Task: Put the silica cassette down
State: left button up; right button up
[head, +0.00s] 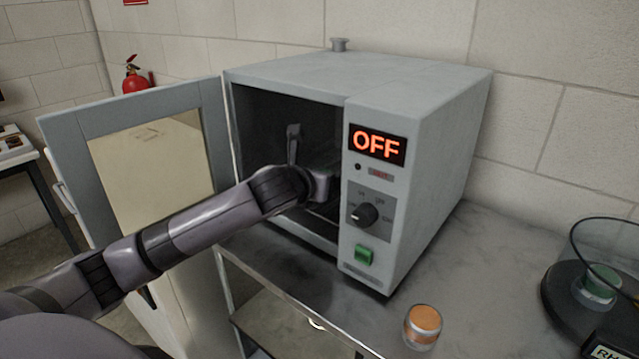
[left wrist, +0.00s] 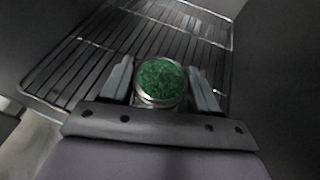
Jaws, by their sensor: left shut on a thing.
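The silica cassette (left wrist: 161,79) is a small round metal-rimmed tin with green granules on top, seen in the left wrist view. My left gripper (left wrist: 161,85) is shut on it, with one finger on each side. The cassette is inside the oven, over the wire rack (left wrist: 75,68); I cannot tell whether it touches the rack. In the head view my left arm reaches through the open front of the grey oven (head: 417,97), and the cassette is hidden there. My right gripper is not in view.
The oven door (head: 66,143) stands open to the left. The oven display (head: 377,145) reads OFF. An orange-topped jar (head: 423,327) stands on the grey bench (head: 480,262) in front of the oven. A glass vessel holding a green-topped tin (head: 601,284) is at right.

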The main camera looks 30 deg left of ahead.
pick_arm(q)
jog(key=o, duration=1.1)
jog(key=shift+f, duration=0.1)
jog(key=shift+r, duration=0.2)
jog(key=v, duration=1.2)
